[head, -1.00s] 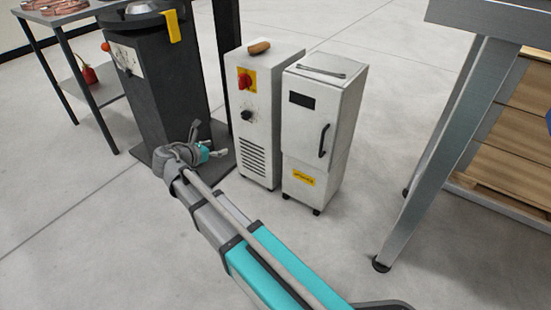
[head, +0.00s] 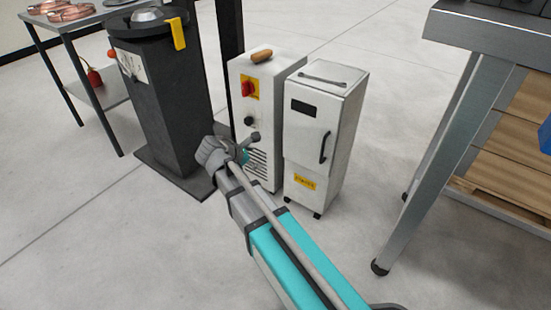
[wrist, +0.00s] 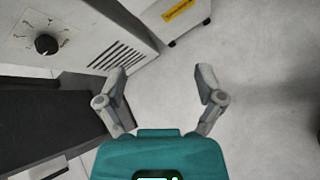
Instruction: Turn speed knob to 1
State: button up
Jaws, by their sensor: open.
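A black speed knob (head: 248,121) sits on the front of the white cabinet (head: 268,130), below a red switch on a yellow plate (head: 249,88). In the wrist view the knob (wrist: 46,44) is at the upper left, with dial marks around it too small to read. My gripper (wrist: 162,76) is open and empty, with its fingers spread over the cabinet's lower edge and the floor. The knob lies outside the fingers, to their upper left. In the head view my arm's end is in front of the cabinet, below the knob, and partly hides the vents.
A white unit (head: 325,140) with a black handle stands close on the cabinet's right. A dark pedestal machine (head: 165,115) stands on its left. A metal table (head: 455,110) is at the right. The floor in front is clear.

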jog(key=s+d+m+g+y+p, duration=0.1)
jog(key=s+d+m+g+p, duration=0.1)
jog(key=d+m, duration=0.2)
jog(key=shift+d+m, duration=0.4)
jog(key=shift+d, duration=0.85)
jog(key=shift+s, duration=0.1)
